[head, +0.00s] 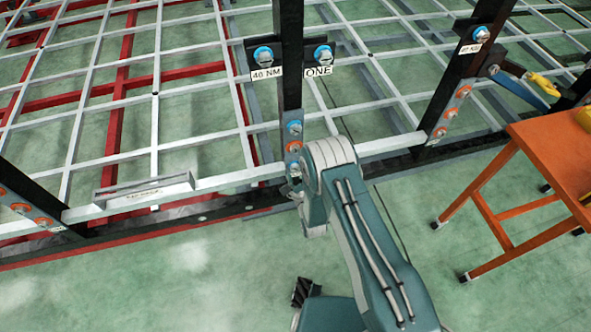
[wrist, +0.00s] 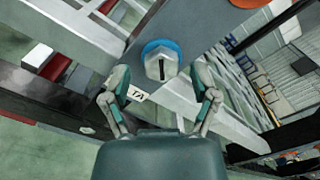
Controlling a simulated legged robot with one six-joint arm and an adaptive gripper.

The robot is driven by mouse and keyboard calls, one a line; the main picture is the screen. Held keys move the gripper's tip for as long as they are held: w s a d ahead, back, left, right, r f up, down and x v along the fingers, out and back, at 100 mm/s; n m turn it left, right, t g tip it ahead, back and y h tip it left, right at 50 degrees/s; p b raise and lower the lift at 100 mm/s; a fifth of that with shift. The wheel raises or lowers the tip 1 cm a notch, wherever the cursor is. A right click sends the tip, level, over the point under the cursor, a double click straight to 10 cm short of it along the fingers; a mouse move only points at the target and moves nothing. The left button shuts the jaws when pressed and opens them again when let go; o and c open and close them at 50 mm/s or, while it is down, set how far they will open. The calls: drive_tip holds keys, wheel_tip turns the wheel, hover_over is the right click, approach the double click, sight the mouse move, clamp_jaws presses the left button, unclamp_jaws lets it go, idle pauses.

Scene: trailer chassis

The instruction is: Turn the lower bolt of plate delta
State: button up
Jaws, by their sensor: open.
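In the wrist view a grey bolt head (wrist: 161,67) with a dark slot sits in a blue ring on a grey plate (wrist: 208,38). A white label (wrist: 138,94) ending in "TA" shows below it, partly covered by my left finger. My gripper (wrist: 162,76) is open, its two fingers apart on either side of the bolt; whether they touch it I cannot tell. In the head view the plate (head: 293,137) on the middle black post has an upper blue-ringed bolt (head: 294,127), an orange-ringed bolt (head: 294,147) and a lower blue-ringed bolt (head: 294,169) beside my arm, which hides the gripper.
An orange table (head: 550,150) with yellow-handled tools stands at right. A white rail (head: 230,181) crosses near the lower bolt. The green floor (head: 170,275) at front left is clear.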

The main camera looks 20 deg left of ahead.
drive_tip(key=shift+w+a, duration=0.3)
drive_tip(key=shift+w, duration=0.2)
drive_tip(key=shift+c, duration=0.3)
clamp_jaws()
